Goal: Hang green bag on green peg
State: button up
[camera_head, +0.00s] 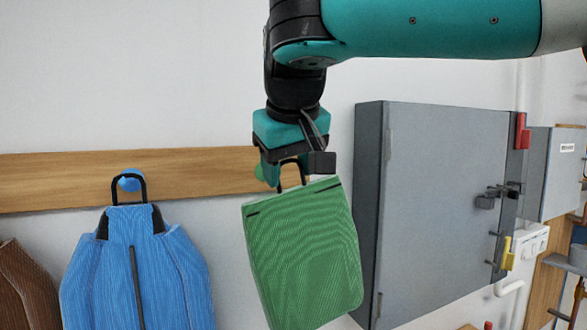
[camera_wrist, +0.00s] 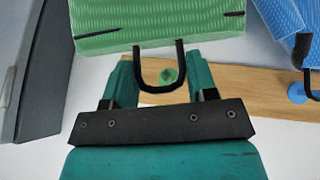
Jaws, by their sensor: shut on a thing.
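The green bag (camera_head: 305,256) hangs tilted from my gripper (camera_head: 284,178), which is shut on its black handle. In the wrist view the bag (camera_wrist: 150,18) is at the top, and its handle loop (camera_wrist: 160,87) dips between the teal fingers of my gripper (camera_wrist: 159,72). The green peg (camera_head: 260,173) is on the wooden rail, partly hidden behind my gripper. In the wrist view the peg (camera_wrist: 168,76) shows through the handle loop, against the rail. I cannot tell whether the loop is around the peg or only in front of it.
The wooden rail (camera_head: 65,177) runs along the wall. A blue bag (camera_head: 138,270) hangs from a blue peg (camera_head: 130,181) to the left, with a brown bag (camera_head: 25,285) at the far left. A grey cabinet (camera_head: 445,200) stands close on the right.

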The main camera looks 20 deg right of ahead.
jog(key=shift+w+f, duration=0.2)
jog(key=shift+w, duration=3.05)
jog(key=shift+w+f, duration=0.5)
jog(key=shift+w, duration=0.05)
